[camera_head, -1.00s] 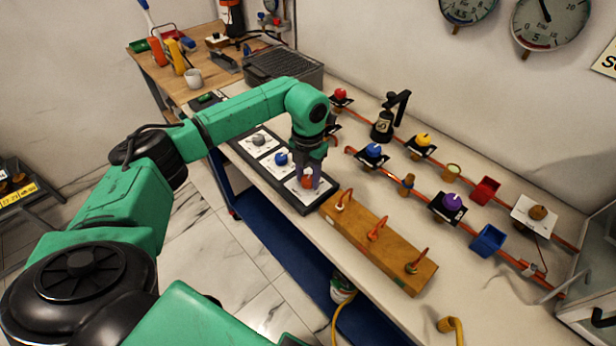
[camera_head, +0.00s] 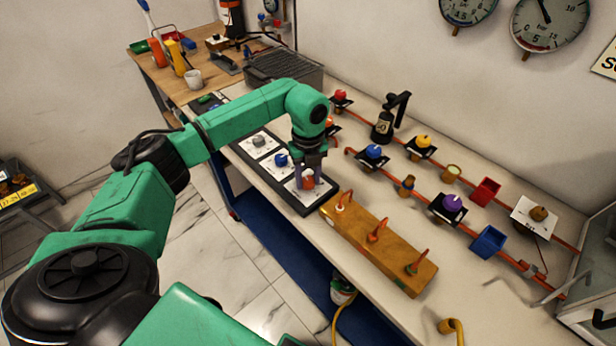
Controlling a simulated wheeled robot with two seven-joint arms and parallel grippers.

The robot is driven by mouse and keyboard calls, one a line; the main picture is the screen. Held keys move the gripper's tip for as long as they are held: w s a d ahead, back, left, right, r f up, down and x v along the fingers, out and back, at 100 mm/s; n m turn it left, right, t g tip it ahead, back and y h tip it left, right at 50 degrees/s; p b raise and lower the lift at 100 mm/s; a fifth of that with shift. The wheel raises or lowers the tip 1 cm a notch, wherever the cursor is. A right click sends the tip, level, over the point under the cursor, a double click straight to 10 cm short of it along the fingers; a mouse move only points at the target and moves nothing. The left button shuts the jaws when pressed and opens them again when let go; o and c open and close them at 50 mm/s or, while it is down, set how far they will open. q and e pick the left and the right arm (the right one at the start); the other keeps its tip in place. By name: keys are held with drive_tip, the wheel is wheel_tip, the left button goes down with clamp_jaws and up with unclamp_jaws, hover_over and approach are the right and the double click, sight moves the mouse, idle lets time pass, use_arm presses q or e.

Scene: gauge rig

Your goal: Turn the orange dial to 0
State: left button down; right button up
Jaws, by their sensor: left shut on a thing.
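The orange dial (camera_head: 309,183) sits on a white plate at the near end of a dark panel (camera_head: 289,199) on the bench. My left gripper (camera_head: 308,180) points down over it and is shut on the dial, with a finger on either side. The fingers and wrist hide part of the dial, and its pointer and scale marks are too small to read. A blue dial (camera_head: 281,160) and a grey dial (camera_head: 259,141) sit on the same panel, farther back. My right gripper is not in view.
A wooden block (camera_head: 378,245) with several red-handled levers stands just right of the panel. Wall gauges (camera_head: 549,24) hang above.

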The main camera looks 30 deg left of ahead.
sight(308, 180)
use_arm(q)
drive_tip(key=shift+w+r+n, duration=0.15)
drive_tip(key=shift+n, duration=0.85)
drive_tip(key=shift+c, duration=2.1)
unclamp_jaws()
wheel_tip(308, 180, up, 14)
drive_tip(key=b, duration=0.1)
drive_tip(key=shift+r+b, duration=0.25)
drive_tip(key=shift+b, duration=0.15)
